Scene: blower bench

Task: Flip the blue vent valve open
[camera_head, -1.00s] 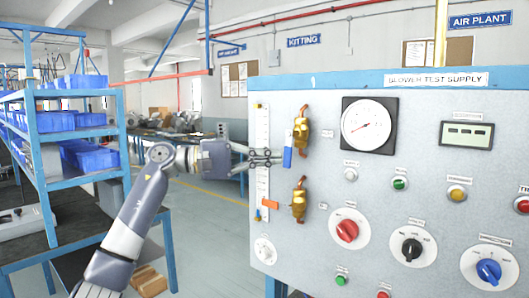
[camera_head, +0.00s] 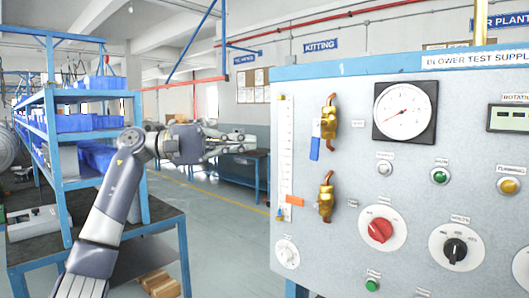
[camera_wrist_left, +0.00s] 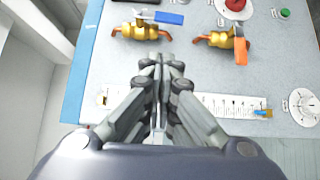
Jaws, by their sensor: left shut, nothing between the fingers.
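The blue vent valve is the upper brass valve (camera_head: 329,118) on the panel's left side, with a blue lever (camera_head: 315,148). The lever hangs down along the line of the valve's pipe. In the wrist view the same blue lever (camera_wrist_left: 169,18) lies along its brass body, beyond the fingertips. My left gripper (camera_head: 250,142) is shut and empty, left of the panel and apart from the lever. Its closed fingers (camera_wrist_left: 161,62) also show in the wrist view. My right gripper is not in view.
A lower brass valve (camera_head: 326,197) has an orange lever (camera_head: 294,200) pointing left, across its pipe. A white scale strip (camera_head: 286,150) runs down the panel's left edge. A gauge (camera_head: 403,111) and knobs are to the right. A blue shelf rack (camera_head: 52,130) stands left.

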